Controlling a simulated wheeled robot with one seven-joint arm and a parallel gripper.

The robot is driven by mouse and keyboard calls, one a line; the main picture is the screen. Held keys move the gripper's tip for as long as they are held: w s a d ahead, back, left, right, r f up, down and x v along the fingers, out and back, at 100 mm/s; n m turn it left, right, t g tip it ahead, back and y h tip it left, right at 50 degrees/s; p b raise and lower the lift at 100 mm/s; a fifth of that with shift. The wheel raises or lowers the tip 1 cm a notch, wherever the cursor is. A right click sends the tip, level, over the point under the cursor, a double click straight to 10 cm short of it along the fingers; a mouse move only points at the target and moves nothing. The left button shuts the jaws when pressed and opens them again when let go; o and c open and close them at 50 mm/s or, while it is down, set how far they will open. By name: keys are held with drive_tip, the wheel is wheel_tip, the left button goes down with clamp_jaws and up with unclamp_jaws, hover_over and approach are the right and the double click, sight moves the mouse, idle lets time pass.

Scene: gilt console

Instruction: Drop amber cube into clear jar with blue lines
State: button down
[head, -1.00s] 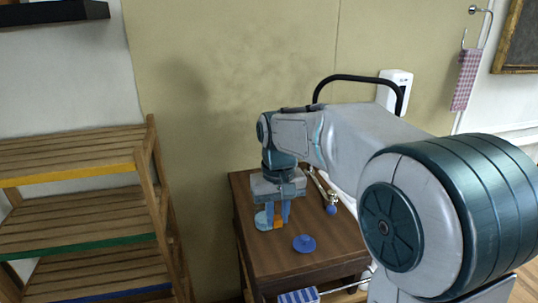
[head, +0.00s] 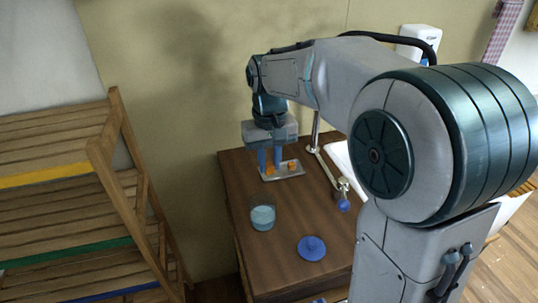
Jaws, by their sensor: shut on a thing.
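My gripper (head: 269,164) is shut on a small amber cube (head: 269,170) between its blue fingers. It is at or just above a shallow metal tray (head: 292,175) at the back of the brown tabletop. Whether the held cube touches the tray cannot be told. Another orange piece (head: 292,166) shows at the tray, right of the fingers. A clear jar (head: 262,217) with a pale blue tint stands upright in front of the tray, apart from my gripper. Its lines are too small to make out.
A blue round lid-like disc (head: 312,248) lies on the brown tabletop (head: 285,235) to the jar's front right. A metal stand with a blue knob (head: 343,205) is at the right. A wooden slatted shelf (head: 60,200) stands at the left.

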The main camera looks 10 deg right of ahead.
wheel_tip(320, 180, down, 5)
drive_tip(key=b, duration=0.3)
drive_tip(key=c, duration=1.2)
unclamp_jaws()
wheel_tip(320, 180, up, 14)
hover_over(269, 165)
drive_tip(key=shift+w, duration=0.1)
